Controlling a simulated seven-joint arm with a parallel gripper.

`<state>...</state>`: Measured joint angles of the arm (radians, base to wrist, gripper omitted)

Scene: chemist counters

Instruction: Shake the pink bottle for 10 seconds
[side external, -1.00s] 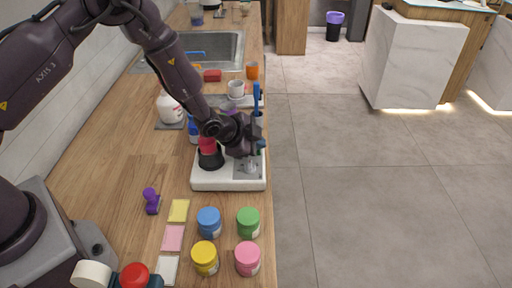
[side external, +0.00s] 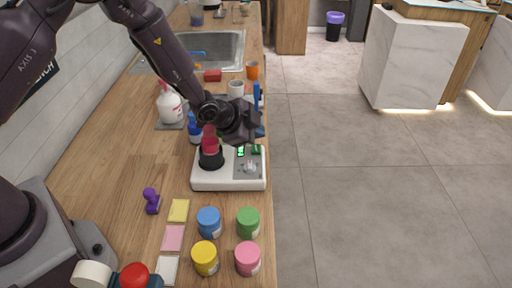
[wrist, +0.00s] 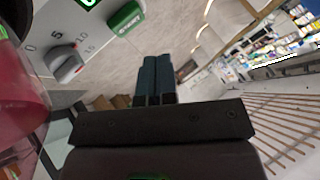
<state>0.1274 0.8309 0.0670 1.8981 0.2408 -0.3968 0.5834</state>
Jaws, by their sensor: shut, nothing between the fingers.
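A pink-red bottle (side external: 209,139) stands upright in the black cup holder (side external: 211,158) on the white shaker machine (side external: 215,181). It fills the left edge of the wrist view (wrist: 20,95), close to the camera. The machine has a lit green display (side external: 240,151), a green START button (wrist: 126,20) and a grey dial (wrist: 67,67) marked 0, 5, 10, 15. My gripper (wrist: 153,80) is shut and empty, its fingertips together. In the side view it hovers above the machine, just right of the bottle; its fingertips are hard to make out there. The dial's exact setting is unclear.
Blue (side external: 209,221), green (side external: 248,222), yellow (side external: 205,257) and pink (side external: 248,258) jars stand in front of the machine. A blue bottle (side external: 194,130) and a white bottle (side external: 170,107) are behind it. The counter's right edge drops to the floor.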

